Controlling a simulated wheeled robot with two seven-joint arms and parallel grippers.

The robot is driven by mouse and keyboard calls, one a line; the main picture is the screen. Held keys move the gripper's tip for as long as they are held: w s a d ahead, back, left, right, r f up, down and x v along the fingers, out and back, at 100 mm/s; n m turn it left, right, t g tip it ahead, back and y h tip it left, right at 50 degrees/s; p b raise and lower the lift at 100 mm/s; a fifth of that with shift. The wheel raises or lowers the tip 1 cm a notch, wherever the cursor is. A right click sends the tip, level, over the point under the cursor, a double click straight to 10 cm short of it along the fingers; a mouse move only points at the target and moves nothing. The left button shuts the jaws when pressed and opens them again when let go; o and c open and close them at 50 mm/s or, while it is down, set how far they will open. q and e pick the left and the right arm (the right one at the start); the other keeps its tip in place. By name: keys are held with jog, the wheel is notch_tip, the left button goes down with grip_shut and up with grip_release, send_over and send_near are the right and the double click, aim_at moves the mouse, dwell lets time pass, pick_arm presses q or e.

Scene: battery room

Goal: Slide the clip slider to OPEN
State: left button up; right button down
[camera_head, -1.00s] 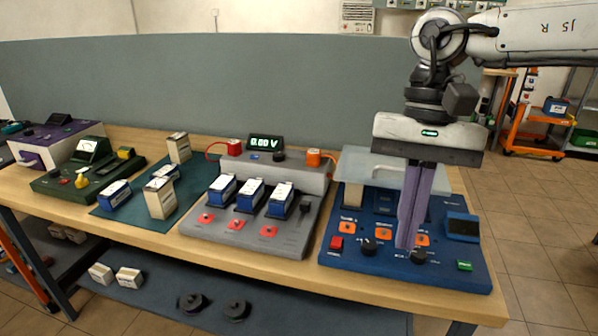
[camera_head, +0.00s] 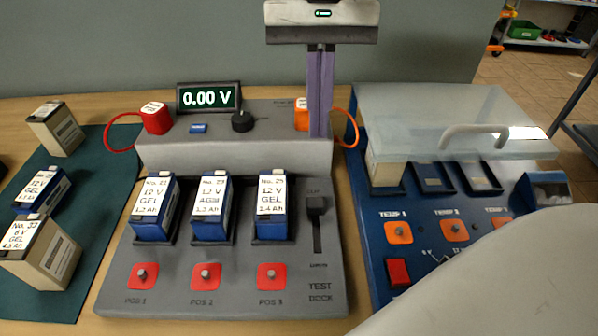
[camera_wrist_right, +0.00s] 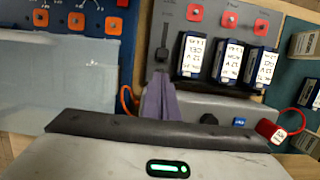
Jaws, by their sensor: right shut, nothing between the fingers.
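The clip slider (camera_head: 317,205) is a dark knob at the upper end of a vertical slot on the right side of the grey test dock (camera_head: 220,295). The slot label at the lower end is too small to read surely. My right gripper (camera_head: 319,135) is shut and empty, its purple fingers pointing down over the dock's raised back part, behind the slider and apart from it. It hides part of the orange plug. In the right wrist view the purple fingers (camera_wrist_right: 160,85) lie close to the slider (camera_wrist_right: 162,55). My left gripper is not in view.
Three blue batteries (camera_head: 210,215) stand in the dock, behind red buttons. The display (camera_head: 208,97) reads 0.00 V. A blue charger (camera_head: 380,270) with a clear lid (camera_head: 450,115) stands to the right. Loose batteries (camera_head: 40,250) stand on a green mat to the left.

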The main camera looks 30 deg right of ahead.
aim_at(315, 206)
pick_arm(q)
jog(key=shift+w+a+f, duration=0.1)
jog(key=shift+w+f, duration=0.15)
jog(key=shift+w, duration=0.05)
pick_arm(e)
jog(key=x, duration=1)
jog(key=shift+w+f, duration=0.25)
jog(key=shift+f, duration=0.1)
